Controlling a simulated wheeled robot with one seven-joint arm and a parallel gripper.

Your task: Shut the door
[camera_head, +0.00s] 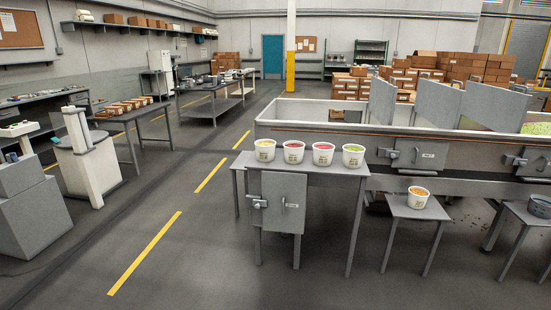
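A grey door panel (283,203) with a small upright handle and a latch (258,202) at its left edge shows below the top of a grey table, at the middle of the picture. I cannot tell whether it is open or shut. Similar grey hatch doors are on the side of the long trough, one right of the middle (421,156) and one at the right edge (536,164); both look flush with the trough wall, with latches at their left. A teal door (272,57) in the far wall looks shut. My gripper is not in view.
The table (327,165) bears several white tubs (294,153) of coloured candy. Another tub (418,198) stands on a low stand at right. The long trough (330,118) fills the right side. The floor (200,250) in front is clear.

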